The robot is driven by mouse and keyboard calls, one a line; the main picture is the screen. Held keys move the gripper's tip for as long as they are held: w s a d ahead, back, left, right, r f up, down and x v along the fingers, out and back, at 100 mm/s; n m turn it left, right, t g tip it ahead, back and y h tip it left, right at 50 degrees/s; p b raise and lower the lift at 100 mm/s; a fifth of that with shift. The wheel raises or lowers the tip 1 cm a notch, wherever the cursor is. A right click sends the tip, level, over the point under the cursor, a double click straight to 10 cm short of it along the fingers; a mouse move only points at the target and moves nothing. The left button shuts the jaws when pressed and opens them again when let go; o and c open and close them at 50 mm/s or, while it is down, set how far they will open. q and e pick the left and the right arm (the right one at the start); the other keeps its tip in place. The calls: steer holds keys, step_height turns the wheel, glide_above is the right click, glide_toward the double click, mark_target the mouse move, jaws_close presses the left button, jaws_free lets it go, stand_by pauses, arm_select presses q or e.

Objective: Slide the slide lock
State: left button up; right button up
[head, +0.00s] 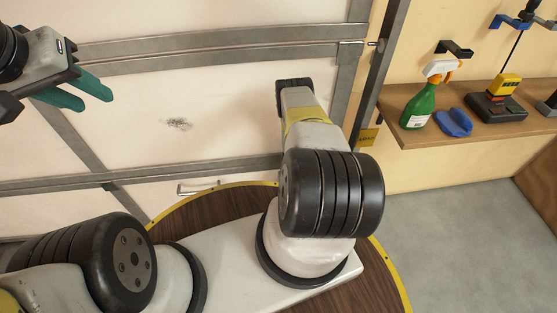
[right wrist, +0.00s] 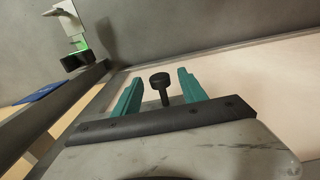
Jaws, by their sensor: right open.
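A black round knob on a short stem (right wrist: 160,80), which looks like the slide lock's handle, stands in the right wrist view. My right gripper (right wrist: 158,84) is open, with one teal finger on each side of the knob and gaps between. In the head view my right arm ends in front of the door, and its fingers are hidden there. A small metal latch piece (head: 372,43) shows at the door's right edge, by the upper rail. My left gripper (head: 82,92) is at the upper left of the head view, its teal fingers apart and empty.
The pale door (head: 215,125) with metal rails fills the back. A metal handle (head: 197,189) sits low on it. At right, a wooden shelf (head: 470,140) holds a green spray bottle (head: 420,103), a blue item (head: 454,123) and a yellow-black device (head: 498,102). The floor below is clear.

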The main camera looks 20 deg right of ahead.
jaws_close()
steer(key=shift+d, duration=0.1)
stand_by(1.2)
